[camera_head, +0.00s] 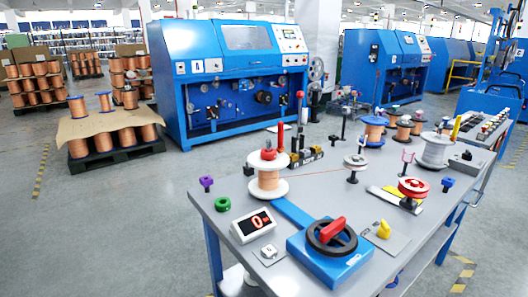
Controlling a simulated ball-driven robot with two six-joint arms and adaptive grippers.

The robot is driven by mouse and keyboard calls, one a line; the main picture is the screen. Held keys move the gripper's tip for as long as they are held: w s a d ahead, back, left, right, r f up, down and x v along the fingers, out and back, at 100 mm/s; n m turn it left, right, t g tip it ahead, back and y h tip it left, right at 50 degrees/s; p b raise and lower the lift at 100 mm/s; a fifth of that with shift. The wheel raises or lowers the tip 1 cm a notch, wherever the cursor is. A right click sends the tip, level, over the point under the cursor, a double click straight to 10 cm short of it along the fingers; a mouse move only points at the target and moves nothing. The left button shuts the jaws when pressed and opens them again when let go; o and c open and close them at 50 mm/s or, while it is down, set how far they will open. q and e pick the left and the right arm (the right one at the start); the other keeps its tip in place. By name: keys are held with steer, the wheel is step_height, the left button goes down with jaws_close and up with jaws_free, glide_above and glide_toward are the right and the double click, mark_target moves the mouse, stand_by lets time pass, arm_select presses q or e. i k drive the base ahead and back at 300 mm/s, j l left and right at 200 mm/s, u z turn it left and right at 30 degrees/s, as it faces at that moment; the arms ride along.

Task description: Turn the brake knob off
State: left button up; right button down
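A blue box (314,262) at the front of the grey table carries a black round dial (346,246) with a red bar handle (332,230) across it. The handle points up and to the right. A small yellow knob (384,229) stands on a grey plate just right of the box. I cannot tell for certain which of these is the brake knob, as no label is readable. A white display (253,225) with a red digit, which looks like 0, sits left of the box. Neither of my grippers is in view.
A copper wire spool (268,184) stands on the table (345,199), its wire running to a pulley (355,162). A red-topped wheel (413,188) stands right of that. Blue machines (185,52) stand behind.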

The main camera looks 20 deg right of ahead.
mark_target(467, 156)
steer(key=z, duration=1.85)
steer(key=i+l, duration=0.45)
steer(key=i, duration=0.15)
steer(key=i+l+u, duration=0.1)
steer(key=i+l, duration=0.35)
steer(key=i, duration=0.15)
